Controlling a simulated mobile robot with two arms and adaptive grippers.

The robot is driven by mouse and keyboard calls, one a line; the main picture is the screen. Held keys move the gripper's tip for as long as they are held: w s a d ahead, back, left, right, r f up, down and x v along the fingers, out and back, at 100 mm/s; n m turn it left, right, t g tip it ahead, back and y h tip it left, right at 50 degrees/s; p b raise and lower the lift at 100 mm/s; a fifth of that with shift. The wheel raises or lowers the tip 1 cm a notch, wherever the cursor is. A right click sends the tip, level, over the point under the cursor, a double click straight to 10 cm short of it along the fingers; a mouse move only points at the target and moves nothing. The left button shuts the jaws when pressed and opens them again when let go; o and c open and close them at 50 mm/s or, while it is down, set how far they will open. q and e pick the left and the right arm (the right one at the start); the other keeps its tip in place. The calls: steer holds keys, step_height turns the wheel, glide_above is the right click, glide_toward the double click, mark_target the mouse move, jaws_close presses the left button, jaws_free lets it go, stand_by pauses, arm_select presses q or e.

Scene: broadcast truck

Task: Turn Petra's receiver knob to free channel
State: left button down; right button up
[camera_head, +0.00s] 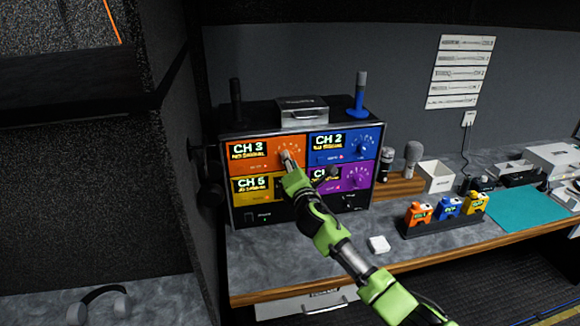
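A receiver rack (292,208) stands on the desk with four coloured panels. The orange panel (240,164) at upper left reads CH 3 with smaller text below. The blue panel (345,154) at upper right reads CH 2 and has a knob (361,149). The yellow panel (243,185) at lower left reads CH 5. The purple panel (350,184) at lower right has its display partly hidden by my arm. My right gripper (287,158) is at the orange panel's knob area; its fingers and the knob are too small to separate. Petra's name is not legible. My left gripper is out of view.
A black antenna (236,100), a blue antenna (361,94) and a grey case (302,111) top the rack. To the right are microphones (412,157), a white box (437,176) and orange (418,215), blue (448,207) and yellow (475,202) packs. A white block (379,244) lies near the arm.

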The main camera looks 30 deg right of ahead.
steer(key=shift+r+m+b, duration=0.1)
steer(key=shift+m+b, duration=1.75)
steer(key=shift+m, duration=7.45)
steer(key=o, duration=1.1)
steer(key=shift+s, duration=0.15)
